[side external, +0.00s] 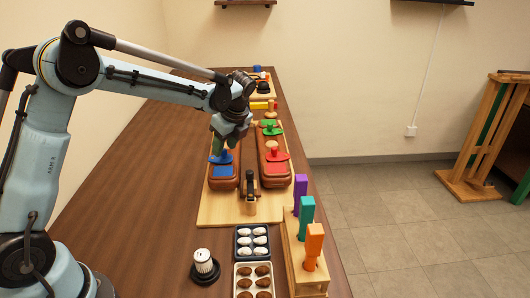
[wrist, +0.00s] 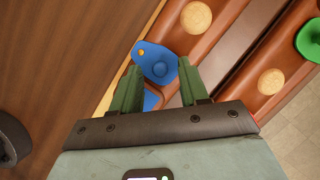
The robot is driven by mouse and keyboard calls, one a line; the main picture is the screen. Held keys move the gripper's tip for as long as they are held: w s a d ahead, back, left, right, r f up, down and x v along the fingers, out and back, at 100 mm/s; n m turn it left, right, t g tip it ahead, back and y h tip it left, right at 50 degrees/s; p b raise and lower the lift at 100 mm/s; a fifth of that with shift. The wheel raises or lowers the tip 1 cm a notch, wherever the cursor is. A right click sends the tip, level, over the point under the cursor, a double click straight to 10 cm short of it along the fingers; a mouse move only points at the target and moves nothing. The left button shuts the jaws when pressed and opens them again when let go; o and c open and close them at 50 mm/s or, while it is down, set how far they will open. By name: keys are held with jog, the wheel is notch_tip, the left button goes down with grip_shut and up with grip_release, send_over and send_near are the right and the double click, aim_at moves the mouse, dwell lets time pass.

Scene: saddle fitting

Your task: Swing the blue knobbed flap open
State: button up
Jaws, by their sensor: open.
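The blue flap (side external: 221,157) with its round knob sits on the left brown block (side external: 224,181) of the wooden board. In the wrist view the blue flap (wrist: 146,50) lies between and just beyond my fingertips, with its knob near the middle of the gap. A second blue patch (wrist: 151,101) shows below it between the fingers. My gripper (wrist: 158,66) is open and empty, pointing down above the flap. In the side view my gripper (side external: 219,146) hides part of the block behind the flap. I cannot tell the exact height of the fingertips over the knob.
The right brown block (side external: 276,181) carries a red flap (side external: 275,156) and a green flap (side external: 270,129). A black upright clamp (side external: 250,187) stands between the blocks in front. Trays (side external: 252,242), a white-topped knob (side external: 203,262) and a rack of coloured pegs (side external: 306,275) stand nearer.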

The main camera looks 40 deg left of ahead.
jog(key=shift+a+f, duration=0.2)
jog(key=shift+f, duration=0.3)
grip_shut()
